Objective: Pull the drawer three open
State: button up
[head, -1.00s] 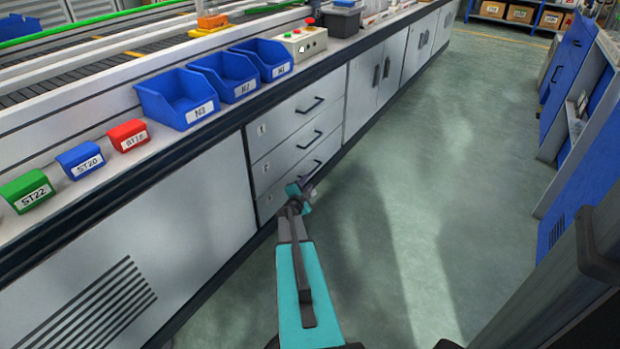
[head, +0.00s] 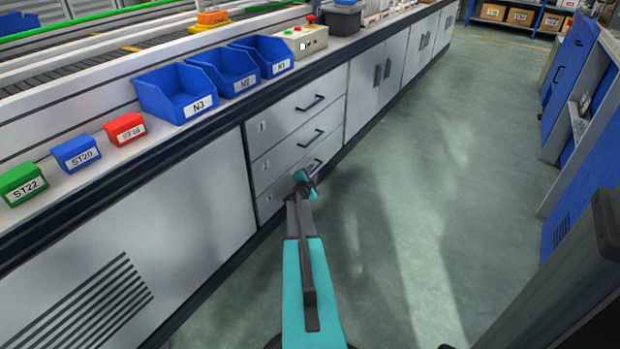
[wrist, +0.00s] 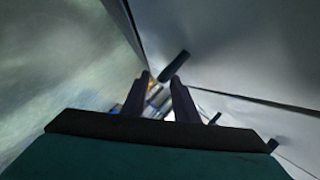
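Drawer three (head: 270,203) is the lowest of three stacked grey drawers in the bench front and looks shut. Its dark bar handle (head: 313,167) is partly hidden behind my gripper (head: 314,173), which is beside it at the right part of the drawer front. In the wrist view my gripper (wrist: 163,90) has its two dark fingers apart, with a gap between them. A dark handle bar (wrist: 175,65) shows just beyond the fingertips, near the right finger; I cannot tell whether they touch. Nothing is held.
Drawers one (head: 295,110) and two (head: 298,146) above are shut. Blue bins (head: 180,95) and small coloured bins (head: 76,153) stand on the bench top. Clear green floor (head: 420,190) lies to the right, with blue cabinets (head: 570,120) beyond.

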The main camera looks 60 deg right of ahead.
jog(key=shift+w+d+f, duration=0.1)
jog(key=shift+w+d, duration=0.15)
jog(key=shift+d, duration=0.4)
jog(key=shift+c, duration=0.4)
grip_shut()
dwell(0.7)
